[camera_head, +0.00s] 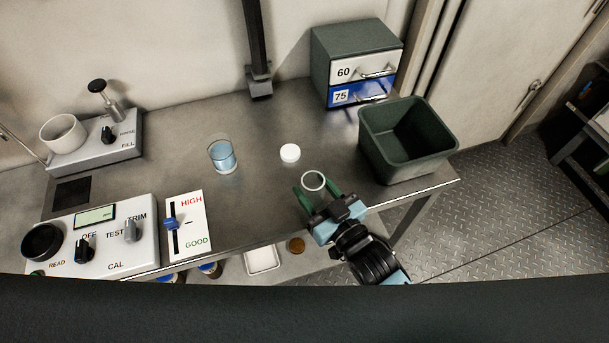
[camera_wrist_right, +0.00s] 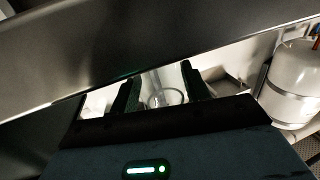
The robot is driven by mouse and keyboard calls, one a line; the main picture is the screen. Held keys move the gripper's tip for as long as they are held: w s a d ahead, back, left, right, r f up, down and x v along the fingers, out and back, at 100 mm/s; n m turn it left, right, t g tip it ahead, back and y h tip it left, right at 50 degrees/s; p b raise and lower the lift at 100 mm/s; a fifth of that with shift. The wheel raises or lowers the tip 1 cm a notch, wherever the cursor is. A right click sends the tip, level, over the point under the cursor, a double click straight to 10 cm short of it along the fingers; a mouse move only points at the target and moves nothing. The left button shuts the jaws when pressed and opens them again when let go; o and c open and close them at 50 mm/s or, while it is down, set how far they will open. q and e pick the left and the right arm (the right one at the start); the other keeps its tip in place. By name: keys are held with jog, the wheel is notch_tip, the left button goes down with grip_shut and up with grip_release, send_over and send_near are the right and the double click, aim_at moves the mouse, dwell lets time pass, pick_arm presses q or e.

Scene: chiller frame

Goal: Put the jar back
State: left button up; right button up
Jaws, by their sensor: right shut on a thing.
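My right gripper (camera_head: 318,194) is shut on a clear glass jar (camera_head: 313,181), whose pale round rim shows between the green fingers. In the head view it is near the table's front edge, left of the green bin. In the right wrist view the jar (camera_wrist_right: 158,88) shows as a clear shape with a ring between the two dark fingers (camera_wrist_right: 160,95); its contents cannot be told. A white round lid (camera_head: 290,153) lies on the table just behind the jar, apart from it. My left gripper is not in view.
A glass with blue liquid (camera_head: 222,157) stands mid-table. The green bin (camera_head: 376,151) stands at the right, with a drawer unit (camera_head: 328,62) behind. Control boxes (camera_head: 130,250) are at the left. A white tray (camera_head: 262,259) and brown-topped items (camera_head: 296,245) sit below the table edge.

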aim_at(307, 180)
jog(key=x, duration=0.4)
jog(key=shift+s, duration=0.1)
jog(key=shift+f, duration=0.1)
jog(key=shift+f, duration=0.1)
jog(key=o, duration=1.1)
jog(key=shift+r, duration=0.2)
jog(key=v, duration=1.2)
jog(key=shift+f, duration=0.1)
